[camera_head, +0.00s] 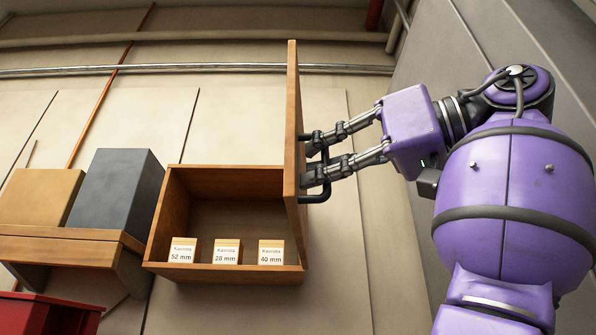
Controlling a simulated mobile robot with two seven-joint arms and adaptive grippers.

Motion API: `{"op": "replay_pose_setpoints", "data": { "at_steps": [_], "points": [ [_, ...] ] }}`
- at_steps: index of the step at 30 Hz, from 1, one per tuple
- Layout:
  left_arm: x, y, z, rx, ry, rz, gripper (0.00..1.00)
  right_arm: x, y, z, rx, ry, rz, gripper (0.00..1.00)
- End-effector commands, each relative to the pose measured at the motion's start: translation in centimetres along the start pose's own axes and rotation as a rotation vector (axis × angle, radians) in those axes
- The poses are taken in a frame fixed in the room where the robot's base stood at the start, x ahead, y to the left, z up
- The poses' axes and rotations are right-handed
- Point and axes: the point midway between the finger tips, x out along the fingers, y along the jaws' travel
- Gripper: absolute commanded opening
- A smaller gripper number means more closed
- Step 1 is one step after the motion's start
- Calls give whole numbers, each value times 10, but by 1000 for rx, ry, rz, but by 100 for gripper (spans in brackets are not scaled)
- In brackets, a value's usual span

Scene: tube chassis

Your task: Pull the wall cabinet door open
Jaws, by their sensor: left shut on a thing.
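The wooden wall cabinet (160,215) stands open at the centre of the view. Its door (292,110) is swung out at the cabinet's right side and shows nearly edge-on. A black bar handle (326,186) is on the door's right-hand face. My left gripper (313,160), on the purple arm at the right, is shut on the handle; its fingers reach in from the right. The fingers hide part of the handle. My right gripper is not in view.
Three small labelled wooden blocks (228,251) stand inside the cabinet. To its left, a tan box (38,205) and a dark grey box (112,195) sit on a wooden shelf (65,233). A red object (50,312) is at lower left. Pipes (200,68) run along the wall above.

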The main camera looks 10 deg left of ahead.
Motion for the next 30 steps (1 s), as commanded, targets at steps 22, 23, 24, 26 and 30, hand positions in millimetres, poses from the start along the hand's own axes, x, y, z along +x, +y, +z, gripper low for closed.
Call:
{"op": "replay_pose_setpoints", "data": {
  "at_steps": [22,23,24,26,30],
  "points": [
    [-9,5,1,3,-2,1,28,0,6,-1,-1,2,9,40],
    [-8,5,1,2,-1,1,28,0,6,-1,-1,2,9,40],
    [-8,5,1,2,-1,1,28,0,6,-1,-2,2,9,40],
    [-8,5,1,2,-1,1,28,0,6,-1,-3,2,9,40],
    [-8,5,0,2,-1,1,28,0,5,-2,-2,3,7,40]
  ]
}}
